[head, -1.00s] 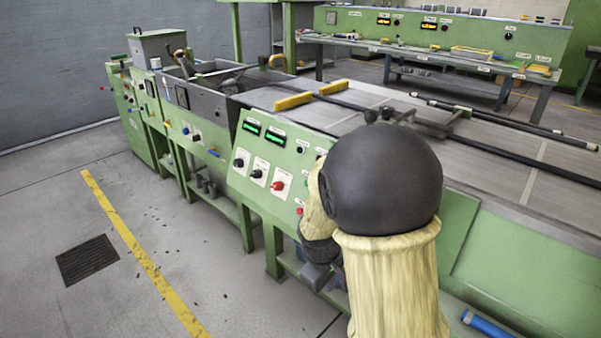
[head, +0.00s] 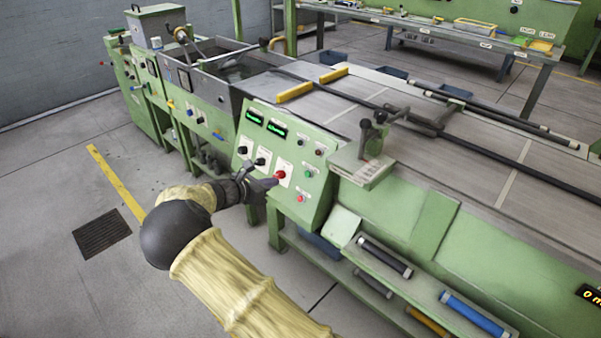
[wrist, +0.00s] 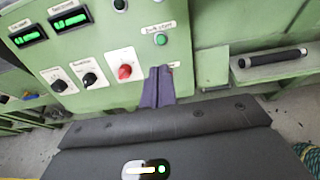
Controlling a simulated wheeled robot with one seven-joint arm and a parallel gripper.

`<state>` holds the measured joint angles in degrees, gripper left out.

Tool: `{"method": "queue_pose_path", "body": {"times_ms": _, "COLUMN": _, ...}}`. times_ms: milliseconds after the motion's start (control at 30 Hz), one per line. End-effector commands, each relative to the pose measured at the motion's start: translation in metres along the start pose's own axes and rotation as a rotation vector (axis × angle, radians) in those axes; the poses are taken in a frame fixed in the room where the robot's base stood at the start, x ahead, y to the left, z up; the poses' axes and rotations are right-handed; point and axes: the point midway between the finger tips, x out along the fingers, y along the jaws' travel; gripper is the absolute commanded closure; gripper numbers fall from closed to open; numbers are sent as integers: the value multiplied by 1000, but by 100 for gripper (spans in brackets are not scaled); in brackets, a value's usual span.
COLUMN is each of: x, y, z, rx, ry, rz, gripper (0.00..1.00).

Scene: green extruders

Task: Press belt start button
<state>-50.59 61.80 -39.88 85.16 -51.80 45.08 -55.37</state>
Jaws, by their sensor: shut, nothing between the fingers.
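The green control panel (head: 262,150) faces my arm in the head view. A green button (wrist: 161,39) under a label that seems to read "Belt start" is on the panel's right part in the wrist view; it also shows in the head view (head: 308,173). My gripper (wrist: 160,70) is shut and empty, with its purple-grey fingertips just below that button in the wrist view. In the head view my gripper (head: 274,183) is in front of the panel's lower part, near the red knob (head: 281,175). I cannot tell whether the fingertips touch the panel.
Two black knobs (wrist: 88,79) and green displays (wrist: 70,19) are left of the button. A red button (head: 300,198) sits below it, mostly hidden by the fingers in the wrist view. A shelf with rollers (head: 385,255) is to the right.

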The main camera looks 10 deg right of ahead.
Motion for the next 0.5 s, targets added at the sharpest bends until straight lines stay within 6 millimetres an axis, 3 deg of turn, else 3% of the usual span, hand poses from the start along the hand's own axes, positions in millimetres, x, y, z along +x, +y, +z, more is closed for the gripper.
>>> {"method": "queue_pose_path", "body": {"times_ms": 267, "x": 7, "y": -1, "z": -1, "rx": 4, "ry": 3, "rz": -3, "gripper": 100}}
{"method": "queue_pose_path", "body": {"times_ms": 500, "x": 40, "y": -2, "z": -1, "rx": 4, "ry": 2, "rz": -5, "gripper": 100}}
